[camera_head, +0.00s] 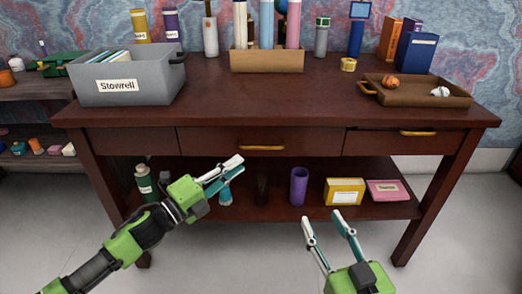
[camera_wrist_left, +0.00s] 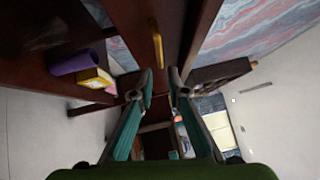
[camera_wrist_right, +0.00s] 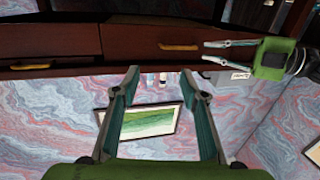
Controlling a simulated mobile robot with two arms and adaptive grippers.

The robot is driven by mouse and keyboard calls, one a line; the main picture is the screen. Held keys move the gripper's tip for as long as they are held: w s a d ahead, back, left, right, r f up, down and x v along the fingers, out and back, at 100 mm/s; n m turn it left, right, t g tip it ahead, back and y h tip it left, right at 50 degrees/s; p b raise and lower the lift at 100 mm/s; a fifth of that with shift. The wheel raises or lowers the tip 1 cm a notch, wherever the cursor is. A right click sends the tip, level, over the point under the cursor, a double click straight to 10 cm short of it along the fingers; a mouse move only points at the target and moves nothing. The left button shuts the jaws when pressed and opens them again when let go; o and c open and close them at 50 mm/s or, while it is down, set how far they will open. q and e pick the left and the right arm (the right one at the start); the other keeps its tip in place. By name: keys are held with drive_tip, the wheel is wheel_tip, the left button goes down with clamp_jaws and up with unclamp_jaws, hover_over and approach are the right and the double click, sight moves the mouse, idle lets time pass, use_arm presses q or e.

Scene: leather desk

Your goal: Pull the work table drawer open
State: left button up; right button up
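The dark wooden work table (camera_head: 330,100) has drawers along its front. The middle drawer (camera_head: 215,142) has a gold bar handle (camera_head: 261,148) and looks shut. The right drawer (camera_head: 370,143) has a similar handle (camera_head: 417,133). My left gripper (camera_head: 241,166) is open and empty, just below and left of the middle handle in the head view. In the left wrist view, that handle (camera_wrist_left: 156,47) lies ahead of the parted fingertips, apart from them. My right gripper (camera_head: 321,216) is open and empty, lower and in front of the table. The right wrist view shows the middle handle (camera_wrist_right: 179,47) beside my left gripper (camera_wrist_right: 215,51).
A grey bin (camera_head: 125,90), a wooden holder (camera_head: 267,60) and a brown tray (camera_head: 420,96) stand on the tabletop. The lower shelf holds a purple cup (camera_head: 299,186), a yellow box (camera_head: 344,191) and a pink box (camera_head: 388,190). The floor in front is clear.

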sight(261, 148)
use_arm(q)
drive_tip(key=shift+b+x, duration=0.85)
drive_tip(key=shift+x, duration=4.3)
drive_tip(key=shift+a, duration=0.1)
use_arm(e)
wheel_tip(261, 148, up, 9)
drive_tip(key=s+t+y, duration=0.1)
drive_tip(key=t+y, duration=0.1)
drive_tip(key=t, duration=0.2)
drive_tip(key=shift+s+a+r+t, duration=0.2)
drive_tip(key=shift+s+a+t, duration=0.2)
use_arm(q)
drive_tip(key=shift+c, duration=0.3)
clamp_jaws()
